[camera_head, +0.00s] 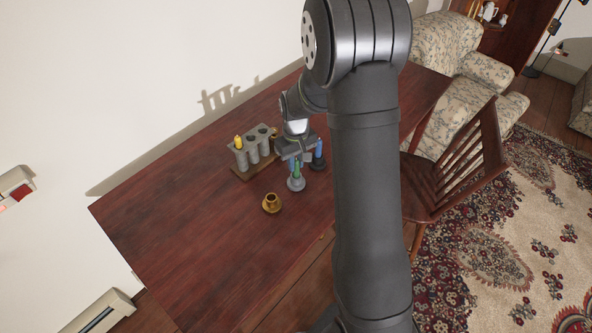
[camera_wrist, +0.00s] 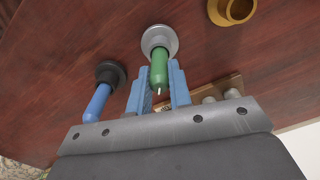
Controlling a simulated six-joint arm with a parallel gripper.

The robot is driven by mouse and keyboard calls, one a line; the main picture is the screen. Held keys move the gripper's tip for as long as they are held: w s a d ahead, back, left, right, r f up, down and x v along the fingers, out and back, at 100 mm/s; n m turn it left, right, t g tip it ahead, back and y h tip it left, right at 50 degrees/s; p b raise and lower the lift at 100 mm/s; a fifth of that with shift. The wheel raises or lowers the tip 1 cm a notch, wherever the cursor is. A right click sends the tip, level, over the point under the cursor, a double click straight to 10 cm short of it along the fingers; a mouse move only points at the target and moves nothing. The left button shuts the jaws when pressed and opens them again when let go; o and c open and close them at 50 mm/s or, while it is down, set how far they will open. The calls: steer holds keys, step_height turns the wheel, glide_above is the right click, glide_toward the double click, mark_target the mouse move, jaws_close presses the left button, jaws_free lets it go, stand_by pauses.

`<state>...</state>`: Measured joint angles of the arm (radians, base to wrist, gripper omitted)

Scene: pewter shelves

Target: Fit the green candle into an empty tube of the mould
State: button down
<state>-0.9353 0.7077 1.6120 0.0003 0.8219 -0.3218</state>
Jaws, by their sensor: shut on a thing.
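The green candle (camera_wrist: 158,66) stands in a grey holder (camera_wrist: 159,38) on the table, and it also shows in the head view (camera_head: 296,171). My gripper (camera_wrist: 159,80) is shut on the green candle, with its blue fingers on either side of it; in the head view my gripper (camera_head: 296,156) comes down from above. The grey mould (camera_head: 254,155) stands behind and left of my gripper on a wooden base. A yellow candle (camera_head: 239,142) sticks up from its left-end tube. The middle tubes show dark openings. The right-end tube is partly hidden by my arm, so I cannot tell its state.
A blue candle (camera_head: 319,149) stands in a dark holder (camera_head: 317,166) just right of my gripper. An empty brass holder (camera_head: 271,204) stands in front and to the left. The table's (camera_head: 170,235) left part is clear. A wooden chair (camera_head: 455,165) stands at the right.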

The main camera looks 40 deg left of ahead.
steer(key=shift+r, duration=0.5)
steer(key=r, duration=0.3)
steer(key=shift+w+d+r, duration=0.2)
steer(key=shift+d+r, duration=0.1)
steer(key=shift+r, duration=0.05)
steer(key=w+d+r, duration=0.4)
steer(key=d+r, duration=0.2)
steer(key=d, duration=0.4)
steer(key=w+a+r, duration=0.2)
steer(key=a+r, duration=0.2)
steer(key=a, duration=0.4)
steer(key=w+a+r, duration=0.2)
steer(key=a+r, duration=0.1)
steer(key=a, duration=0.6)
steer(key=s+a+f, duration=0.5)
steer(key=a+f, duration=0.5)
steer(key=shift+s+f+m, duration=0.3)
steer(key=shift+s, duration=0.1)
steer(key=shift+f, duration=0.55)
